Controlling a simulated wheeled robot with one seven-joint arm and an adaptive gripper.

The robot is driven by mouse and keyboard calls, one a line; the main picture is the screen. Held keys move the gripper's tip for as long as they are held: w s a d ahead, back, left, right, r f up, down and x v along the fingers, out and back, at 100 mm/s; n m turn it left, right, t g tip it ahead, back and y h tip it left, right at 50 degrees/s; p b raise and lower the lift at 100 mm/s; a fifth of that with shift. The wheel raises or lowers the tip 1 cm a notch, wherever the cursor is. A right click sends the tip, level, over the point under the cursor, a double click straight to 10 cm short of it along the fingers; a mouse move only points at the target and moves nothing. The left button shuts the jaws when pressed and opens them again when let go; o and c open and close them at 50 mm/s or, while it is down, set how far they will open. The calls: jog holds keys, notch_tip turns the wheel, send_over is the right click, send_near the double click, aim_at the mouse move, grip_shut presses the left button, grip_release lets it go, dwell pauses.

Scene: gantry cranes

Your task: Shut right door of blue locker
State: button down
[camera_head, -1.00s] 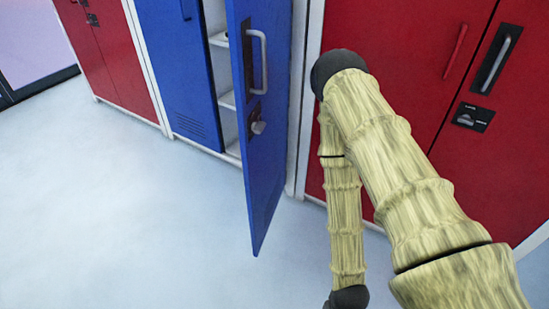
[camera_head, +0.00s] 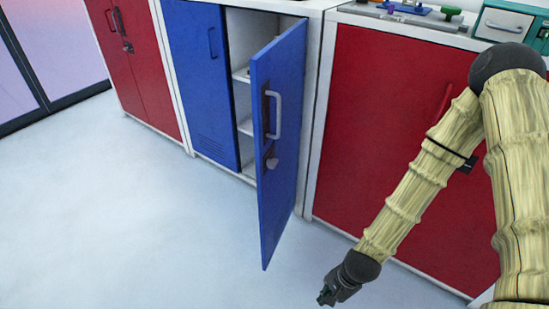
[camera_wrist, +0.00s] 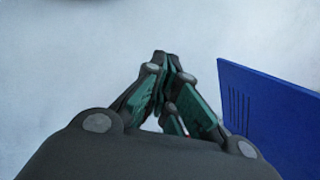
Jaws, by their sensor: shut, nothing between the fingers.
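The blue locker stands at centre left in the head view, with its left door (camera_head: 200,85) closed. Its right door (camera_head: 280,150) stands wide open, swung out toward me, with a grey handle (camera_head: 274,115) and a latch below it. Shelves show inside the locker. My gripper (camera_head: 325,298) is low, to the right of the door and apart from it, over the floor. In the wrist view my gripper (camera_wrist: 168,62) is shut with nothing in it. The blue door (camera_wrist: 275,110) shows there on the right side, not touching the fingers.
Red lockers stand on the left (camera_head: 135,70) and right (camera_head: 390,130) of the blue one. A teal box (camera_head: 510,28) and small items lie on the counter top at the upper right. The pale floor (camera_head: 120,220) in front is clear.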

jog(key=w+a+r+m+t+y+p, duration=0.15)
jog(key=w+r+m+p, duration=0.25)
jog(key=w+r, duration=0.5)
jog(key=w+a+r+m+t+y+p, duration=0.1)
jog(key=w+a+r+m+y+p, duration=0.2)
jog(key=r, duration=1.1)
jog(key=w+a+r+m+t+y+p, duration=0.1)
jog(key=w+r+m+p, duration=0.3)
jog(key=w+r+p, duration=0.5)
jog(key=b, duration=0.4)
send_near(262, 180)
notch_tip(262, 180, down, 3)
jog(key=d, duration=0.1)
jog(key=shift+g, duration=0.25)
jog(key=shift+w+a+f+p, duration=0.1)
jog(key=shift+w+a+p, duration=0.25)
jog(key=shift+a, duration=0.6)
jog(key=shift+w+a+f+p, duration=0.1)
jog(key=shift+w+a, duration=0.4)
jog(key=shift+a, duration=0.5)
jog(key=shift+a, duration=0.1)
